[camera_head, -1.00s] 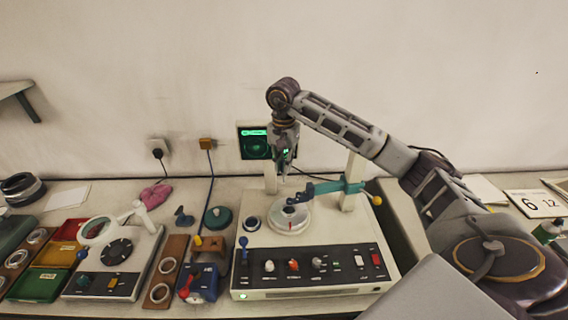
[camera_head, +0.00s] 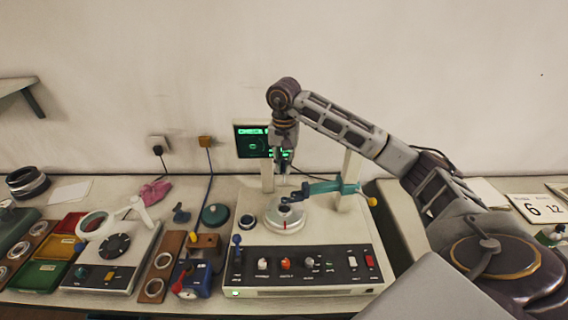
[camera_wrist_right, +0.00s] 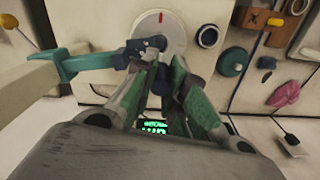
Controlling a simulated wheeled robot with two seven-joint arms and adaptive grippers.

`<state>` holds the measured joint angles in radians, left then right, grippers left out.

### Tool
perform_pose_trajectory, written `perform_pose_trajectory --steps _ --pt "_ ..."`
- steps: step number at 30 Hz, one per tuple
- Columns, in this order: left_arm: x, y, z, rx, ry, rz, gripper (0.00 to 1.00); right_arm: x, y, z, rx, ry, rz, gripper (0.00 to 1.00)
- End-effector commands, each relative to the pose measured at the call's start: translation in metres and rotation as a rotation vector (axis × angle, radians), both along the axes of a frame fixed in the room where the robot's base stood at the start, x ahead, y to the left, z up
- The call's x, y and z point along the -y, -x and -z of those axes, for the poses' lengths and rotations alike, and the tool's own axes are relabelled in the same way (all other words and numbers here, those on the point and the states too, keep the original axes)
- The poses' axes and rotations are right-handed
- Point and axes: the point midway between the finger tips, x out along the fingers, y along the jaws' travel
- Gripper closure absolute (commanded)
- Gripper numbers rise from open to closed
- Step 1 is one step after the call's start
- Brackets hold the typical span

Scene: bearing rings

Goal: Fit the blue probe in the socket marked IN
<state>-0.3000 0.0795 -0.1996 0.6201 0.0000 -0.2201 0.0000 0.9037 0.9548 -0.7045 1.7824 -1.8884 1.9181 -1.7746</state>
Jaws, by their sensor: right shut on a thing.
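My right gripper (camera_head: 284,185) points down over the white machine (camera_head: 232,280), above its round pale disc (camera_head: 286,222). It is shut on a small dark thing, mostly hidden by the fingers. In the right wrist view the gripper's green-padded fingers (camera_wrist_right: 166,68) meet close beside the dark blue end (camera_wrist_right: 146,49) of a teal arm (camera_wrist_right: 88,62). I cannot tell whether that end is touched or held. I cannot pick out the blue probe for certain, and no IN mark is readable. My left gripper is out of view.
A green-lit screen (camera_head: 250,140) stands behind the machine. A blue-knobbed stick (camera_head: 237,240) stands at the panel's left. Left of it are a blue box (camera_head: 190,278), wooden ring holders (camera_head: 170,245), a magnifier device (camera_head: 122,240) and coloured trays (camera_head: 40,282).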

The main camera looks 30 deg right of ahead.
Motion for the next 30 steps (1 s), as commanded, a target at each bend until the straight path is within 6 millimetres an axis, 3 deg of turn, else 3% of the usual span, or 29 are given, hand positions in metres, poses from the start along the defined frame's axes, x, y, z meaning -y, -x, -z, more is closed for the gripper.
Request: perform_pose_trajectory --steps 22,30 --pt "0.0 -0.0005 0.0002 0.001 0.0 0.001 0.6 0.0009 0.0008 0.0002 0.0 0.0 -0.087 1.0" --pt "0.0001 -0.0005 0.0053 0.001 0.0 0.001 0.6 0.0007 0.0009 0.0093 0.0 0.0 -0.087 1.0"
